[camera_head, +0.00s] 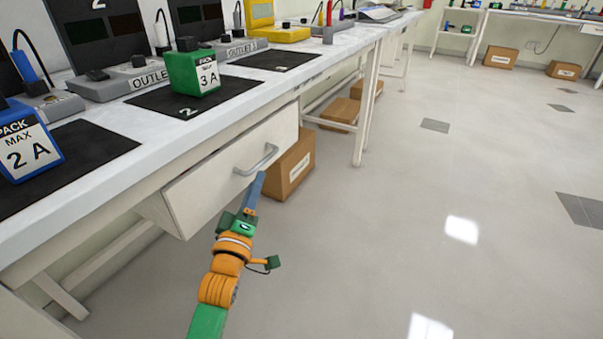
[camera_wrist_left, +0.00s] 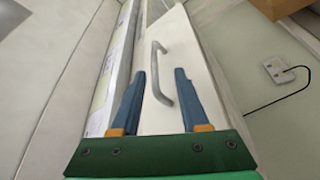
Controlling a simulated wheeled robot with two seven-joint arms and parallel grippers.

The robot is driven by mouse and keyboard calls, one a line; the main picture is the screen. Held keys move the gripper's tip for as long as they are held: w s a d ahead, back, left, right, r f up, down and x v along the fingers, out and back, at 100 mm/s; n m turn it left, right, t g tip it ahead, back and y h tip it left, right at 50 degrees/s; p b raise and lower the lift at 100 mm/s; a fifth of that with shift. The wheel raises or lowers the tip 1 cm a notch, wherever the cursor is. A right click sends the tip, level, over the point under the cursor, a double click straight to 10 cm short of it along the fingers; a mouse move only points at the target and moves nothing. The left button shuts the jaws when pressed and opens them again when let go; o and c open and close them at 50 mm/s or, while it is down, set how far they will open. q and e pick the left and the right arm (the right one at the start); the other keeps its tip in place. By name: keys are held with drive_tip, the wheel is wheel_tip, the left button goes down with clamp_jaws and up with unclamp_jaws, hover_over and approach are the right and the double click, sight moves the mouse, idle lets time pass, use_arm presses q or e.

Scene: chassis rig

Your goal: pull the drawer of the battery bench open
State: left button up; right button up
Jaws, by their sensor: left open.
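The drawer (camera_head: 225,170) has a plain white front under the bench top (camera_head: 150,175). Its grey bar handle (camera_head: 257,161) is in the middle of the front. I cannot tell whether the drawer stands slightly out. My left gripper (camera_head: 260,178) is open, its blue fingers close to the handle in the head view. In the left wrist view the handle (camera_wrist_left: 155,75) shows between the two spread fingers (camera_wrist_left: 160,72), in front of the drawer face (camera_wrist_left: 185,50). The fingers are not closed on it, and I cannot tell how deep it lies between them. My right gripper is not in view.
On the bench stand a green battery pack (camera_head: 194,72), a blue pack (camera_head: 28,146) and outlet units. A cardboard box (camera_head: 292,165) sits on the floor just beyond the drawer. A bench leg (camera_head: 367,110) stands farther back. The floor to the right is clear.

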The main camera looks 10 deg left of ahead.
sight(261, 161)
use_arm(q)
drive_tip(key=shift+w+r+b, duration=0.25)
drive_tip(key=shift+w+r, duration=0.1)
drive_tip(key=shift+w, duration=0.65)
drive_tip(key=shift+w+r+b, duration=0.2)
drive_tip(key=shift+w+r, duration=0.2)
drive_tip(key=shift+w, duration=0.6)
drive_tip(key=shift+w+r+b, duration=0.25)
drive_tip(key=shift+w+r, duration=0.1)
drive_tip(key=shift+w, duration=0.65)
clamp_jaws()
